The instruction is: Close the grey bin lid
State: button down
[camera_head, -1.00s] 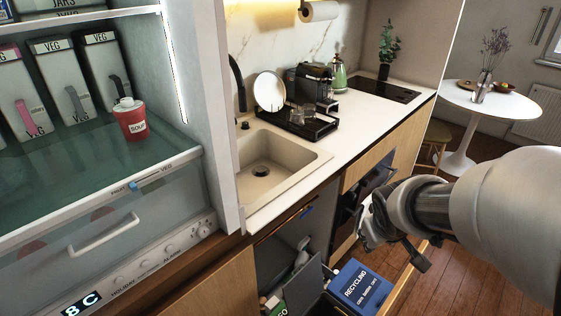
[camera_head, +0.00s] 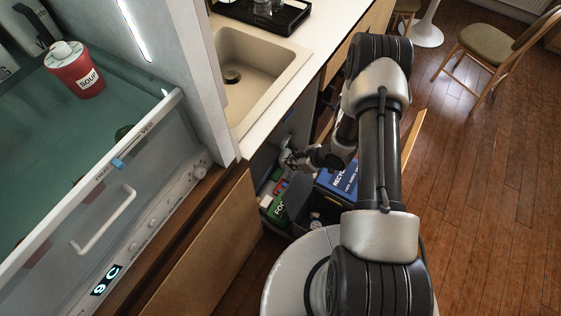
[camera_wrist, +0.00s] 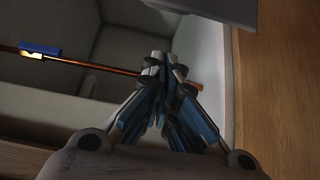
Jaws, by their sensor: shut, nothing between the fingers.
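My gripper (camera_head: 291,158) reaches into the open space under the counter, above the bins. In the wrist view its fingertips (camera_wrist: 168,72) are together with nothing between them. A grey panel (camera_head: 299,194), which looks like the raised grey bin lid, stands between the green food bin and the blue recycling lid, just below my gripper. Its outline is small and partly hidden by my arm. A grey edge at the top of the wrist view (camera_wrist: 222,8) may be the same lid; I cannot tell. I cannot tell whether my gripper touches the lid.
The blue recycling lid (camera_head: 341,181) lies right of my gripper, and the green food bin (camera_head: 277,207) is below left. An open dark bin (camera_head: 316,221) holds several items. The counter edge (camera_head: 285,92) is above. Open wooden floor (camera_head: 480,200) lies to the right.

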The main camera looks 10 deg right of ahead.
jog(key=b+x, duration=0.3)
jog(key=x, duration=0.7)
jog(key=s+d, duration=0.2)
jog(key=s, duration=0.1)
jog(key=shift+d+b, duration=0.4)
